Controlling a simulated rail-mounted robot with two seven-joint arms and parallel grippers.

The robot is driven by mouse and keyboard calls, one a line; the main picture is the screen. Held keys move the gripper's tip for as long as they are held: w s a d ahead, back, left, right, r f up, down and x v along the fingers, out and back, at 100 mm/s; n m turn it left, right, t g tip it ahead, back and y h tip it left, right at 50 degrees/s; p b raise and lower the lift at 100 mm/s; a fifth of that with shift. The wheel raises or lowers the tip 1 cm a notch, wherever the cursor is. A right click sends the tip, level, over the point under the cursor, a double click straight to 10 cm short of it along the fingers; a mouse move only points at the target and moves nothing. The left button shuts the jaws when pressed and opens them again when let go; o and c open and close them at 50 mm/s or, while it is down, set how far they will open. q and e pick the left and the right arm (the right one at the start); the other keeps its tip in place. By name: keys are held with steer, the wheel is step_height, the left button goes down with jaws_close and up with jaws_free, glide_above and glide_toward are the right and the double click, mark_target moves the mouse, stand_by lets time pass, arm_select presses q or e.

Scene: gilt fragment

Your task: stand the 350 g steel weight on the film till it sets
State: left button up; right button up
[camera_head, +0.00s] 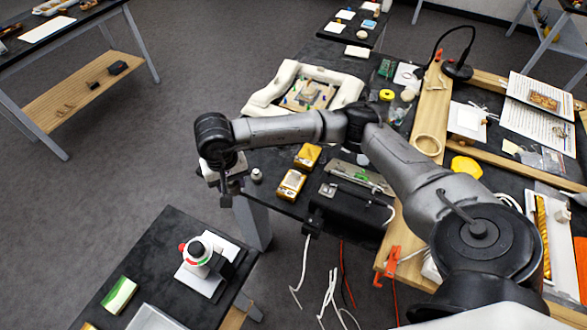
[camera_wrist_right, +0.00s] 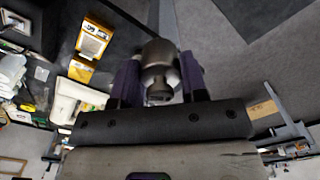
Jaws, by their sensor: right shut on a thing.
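My right gripper (camera_head: 226,192) hangs beyond the near left corner of the dark worktable, clear of its edge. The right wrist view shows its purple-padded fingers (camera_wrist_right: 158,84) shut on a grey steel weight (camera_wrist_right: 159,62) with a rounded body and a knob. On the table, a gilt fragment (camera_head: 308,94) lies inside a white padded surround (camera_head: 270,92). I cannot make out the film. My left gripper is out of view.
Two yellow boxes (camera_head: 290,184) and a black box (camera_head: 345,212) stand near the table's front edge. A lower side table (camera_head: 150,246) holds a white-and-red round device (camera_head: 199,251) and a green-and-white pack (camera_head: 119,295). Open floor lies left of the gripper.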

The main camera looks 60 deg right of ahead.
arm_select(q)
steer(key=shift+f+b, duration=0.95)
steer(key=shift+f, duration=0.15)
arm_select(e)
steer(key=shift+s+d+f+m, duration=1.15)
steer(key=shift+d+f+m, duration=0.6)
steer(key=shift+d, duration=1.4)
steer(key=shift+s+d+f+m, duration=1.1)
steer(key=shift+d+f+m, duration=0.6)
steer(key=shift+d, duration=1.5)
steer(key=shift+s+d+f+m, duration=1.3)
steer(key=shift+d+f, duration=0.65)
steer(key=shift+d, duration=1.2)
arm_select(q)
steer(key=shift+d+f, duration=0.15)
arm_select(e)
steer(key=shift+w, duration=0.2)
steer(key=shift+b, duration=0.3)
steer(key=shift+f+b, duration=0.4)
steer(key=shift+f, duration=0.1)
step_height(320, 180, down, 4)
steer(key=b, duration=0.4)
steer(key=shift+f, duration=0.2)
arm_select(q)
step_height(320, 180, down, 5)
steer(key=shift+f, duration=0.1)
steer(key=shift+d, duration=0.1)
